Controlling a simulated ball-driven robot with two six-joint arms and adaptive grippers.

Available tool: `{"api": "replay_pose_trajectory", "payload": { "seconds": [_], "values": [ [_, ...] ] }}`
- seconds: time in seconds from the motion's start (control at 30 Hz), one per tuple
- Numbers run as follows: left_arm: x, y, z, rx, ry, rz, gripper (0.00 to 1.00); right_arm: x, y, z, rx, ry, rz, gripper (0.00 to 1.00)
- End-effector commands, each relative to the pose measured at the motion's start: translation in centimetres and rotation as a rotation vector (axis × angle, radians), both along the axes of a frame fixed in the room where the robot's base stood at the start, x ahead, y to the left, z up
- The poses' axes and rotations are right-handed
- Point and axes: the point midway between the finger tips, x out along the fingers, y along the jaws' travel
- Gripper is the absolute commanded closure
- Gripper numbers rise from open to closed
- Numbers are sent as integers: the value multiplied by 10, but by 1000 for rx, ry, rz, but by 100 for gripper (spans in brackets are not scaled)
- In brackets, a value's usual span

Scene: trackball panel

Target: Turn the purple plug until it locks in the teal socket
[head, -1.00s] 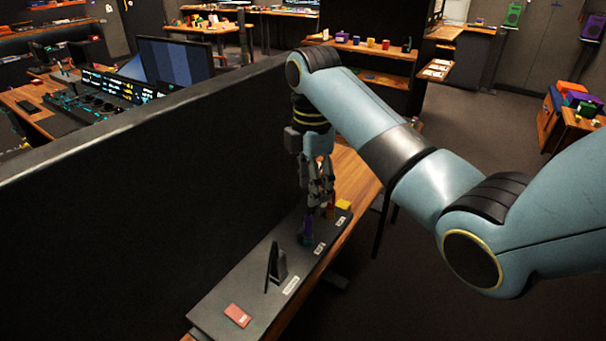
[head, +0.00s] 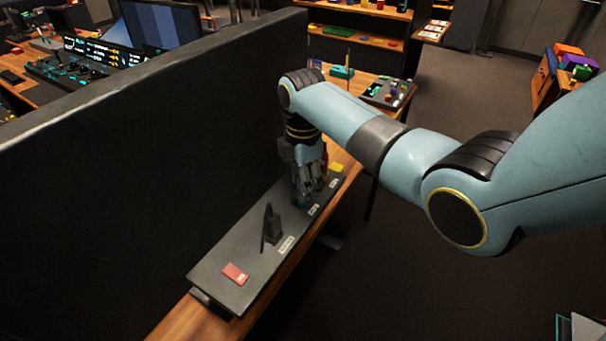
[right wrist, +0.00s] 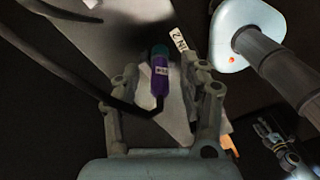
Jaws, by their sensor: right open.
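The purple plug (right wrist: 160,72) shows in the right wrist view, with a pale label on its side and a dark cable leading from its near end to the left. A small teal ring, likely the socket (right wrist: 159,51), shows at its far end; how deep the plug sits I cannot tell. My right gripper (right wrist: 163,88) is open, with one finger on each side of the plug and visible gaps. In the head view my right gripper (head: 308,196) is low over the panel and hides plug and socket. A small jointed shape (right wrist: 284,148) at lower right may be my left gripper.
The dark panel (head: 212,277) lies on a wooden desk (head: 180,325). A black upright bracket (head: 271,230) and a red tag (head: 235,273) stand on its near part, a yellow block (head: 336,168) at its far end. A tall dark partition (head: 150,190) runs along its left.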

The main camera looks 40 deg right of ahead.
Motion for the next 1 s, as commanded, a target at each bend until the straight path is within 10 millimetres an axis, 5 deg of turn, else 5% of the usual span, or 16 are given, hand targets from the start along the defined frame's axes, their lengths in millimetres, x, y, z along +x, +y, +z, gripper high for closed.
{"api": "replay_pose_trajectory", "payload": {
  "seconds": [0.13, 0.47, 0.57, 0.6, 0.7, 1.0],
  "values": [
    [0, 0, 0, 0, -1, 0, 64, 0, 0, 0, 0, 0, 0, 56],
    [1, 1, 0, 1, -1, 0, 64, 0, 0, 0, 0, 0, 0, 100],
    [1, 1, 0, 2, -1, -1, 64, 0, 0, 0, 0, 0, 0, 100],
    [1, 2, 0, 2, -1, -1, 64, 0, 0, 0, 0, 0, 0, 86],
    [1, 2, 0, 3, -1, -1, 64, 0, 0, 0, 0, 0, 0, 99],
    [0, 2, 3, 3, -1, -1, 64, 0, 0, 1, 0, 0, -19, 100]
  ]
}}
